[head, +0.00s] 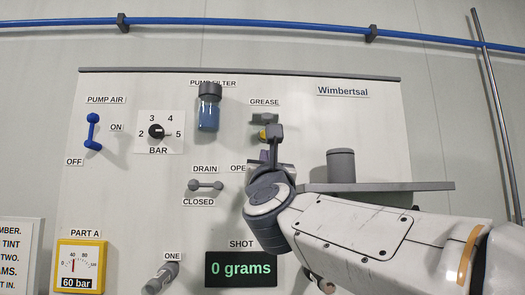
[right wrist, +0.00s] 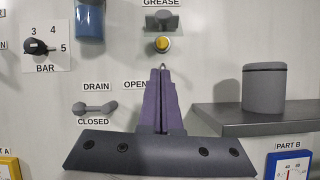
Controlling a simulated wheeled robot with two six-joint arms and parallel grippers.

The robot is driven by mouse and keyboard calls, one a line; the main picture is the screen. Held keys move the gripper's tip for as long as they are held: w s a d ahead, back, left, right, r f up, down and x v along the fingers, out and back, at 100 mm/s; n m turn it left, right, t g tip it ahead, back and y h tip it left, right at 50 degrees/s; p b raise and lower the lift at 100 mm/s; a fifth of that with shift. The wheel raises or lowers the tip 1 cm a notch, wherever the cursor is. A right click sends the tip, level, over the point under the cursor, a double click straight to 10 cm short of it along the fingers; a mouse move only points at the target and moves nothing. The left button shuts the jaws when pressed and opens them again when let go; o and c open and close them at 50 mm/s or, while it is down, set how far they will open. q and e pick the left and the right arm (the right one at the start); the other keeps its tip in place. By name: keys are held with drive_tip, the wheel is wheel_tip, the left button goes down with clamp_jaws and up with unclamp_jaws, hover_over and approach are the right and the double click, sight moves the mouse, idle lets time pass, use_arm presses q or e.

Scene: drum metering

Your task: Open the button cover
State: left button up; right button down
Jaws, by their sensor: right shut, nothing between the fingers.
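A dark grey piece (right wrist: 160,22) is just above the button; I cannot tell surely whether the cover is open or shut. My right gripper (right wrist: 162,72) has purple fingers, shut and empty, pointing up at the panel just below the button. It also shows small in the head view (head: 264,155). I cannot tell whether it touches the panel. My left gripper is not in view.
A grey shelf (head: 430,186) with a grey canister (head: 341,166) stands right of the gripper. The drain handle (head: 206,185), BAR knob (head: 156,131), blue air lever (head: 92,131) and pump filter (head: 208,108) are to the left. The display (head: 241,269) reads 0 grams.

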sight(266, 121)
drive_tip(key=w+r+p, duration=0.5)
drive_tip(key=r+p, duration=0.2)
drive_tip(key=shift+w+d+r, duration=0.2)
drive_tip(key=shift+w+d, duration=0.05)
drive_tip(key=shift+d, duration=0.05)
